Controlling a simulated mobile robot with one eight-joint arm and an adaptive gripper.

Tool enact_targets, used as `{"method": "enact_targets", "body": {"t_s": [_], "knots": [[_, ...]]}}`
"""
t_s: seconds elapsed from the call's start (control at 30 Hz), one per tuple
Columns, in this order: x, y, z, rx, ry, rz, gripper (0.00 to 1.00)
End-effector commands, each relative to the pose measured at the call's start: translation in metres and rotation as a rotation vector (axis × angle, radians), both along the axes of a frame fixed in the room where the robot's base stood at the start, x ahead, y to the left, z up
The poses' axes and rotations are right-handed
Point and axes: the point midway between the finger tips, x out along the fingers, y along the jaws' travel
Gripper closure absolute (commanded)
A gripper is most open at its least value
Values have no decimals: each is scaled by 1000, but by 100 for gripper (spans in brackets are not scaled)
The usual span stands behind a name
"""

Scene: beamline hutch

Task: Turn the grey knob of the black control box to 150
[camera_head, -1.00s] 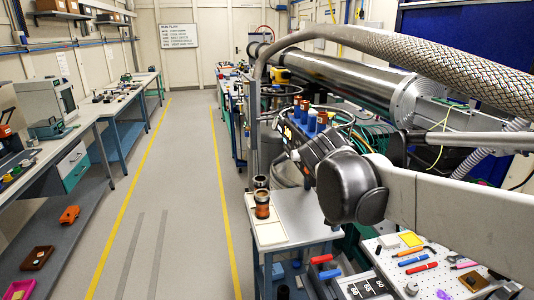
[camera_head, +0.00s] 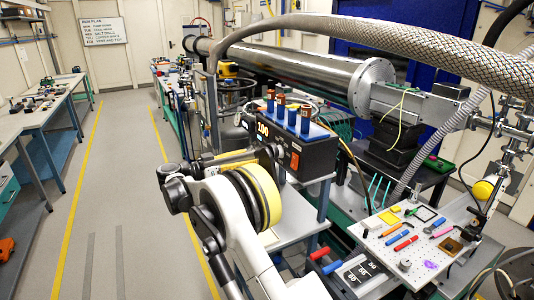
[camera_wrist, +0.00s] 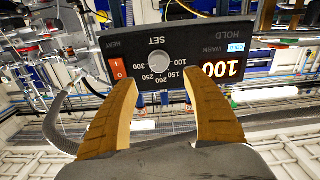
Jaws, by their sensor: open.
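The black control box (camera_head: 318,155) stands on a bench right of the aisle in the head view, its front facing my arm. In the wrist view the box (camera_wrist: 270,42) appears upside down. Its grey knob (camera_wrist: 159,62) sits within a printed scale running from 100 to 300. The lit display (camera_wrist: 221,69) reads 100. My gripper (camera_wrist: 160,80) is open, with its two tan fingers on either side of the knob in the picture and nothing held. I cannot tell whether the fingertips reach the knob's depth. I cannot read the knob's pointer.
A red switch (camera_wrist: 118,69) is beside the knob on the panel. Several blue-and-copper cylinders (camera_head: 292,115) stand on top of the box. A white pegboard with tools (camera_head: 420,237) lies to the right. A long steel tube (camera_head: 290,67) runs behind. The aisle on the left is clear.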

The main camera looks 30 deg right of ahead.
Motion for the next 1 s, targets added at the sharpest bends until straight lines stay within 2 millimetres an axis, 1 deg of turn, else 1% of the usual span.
{"method": "enact_targets", "body": {"t_s": [0.3,0.4,0.5,0.63,0.9,0.93,0.97,1.0], "knots": [[1,-62,-2,3,3,-3,42],[2,-79,-2,3,3,-2,42],[2,-91,-1,3,3,0,42],[3,-99,0,3,4,0,42],[3,-100,0,3,4,1,42],[3,-100,0,3,4,1,46],[3,-100,0,3,4,1,56],[3,-100,0,3,4,1,68]]}}
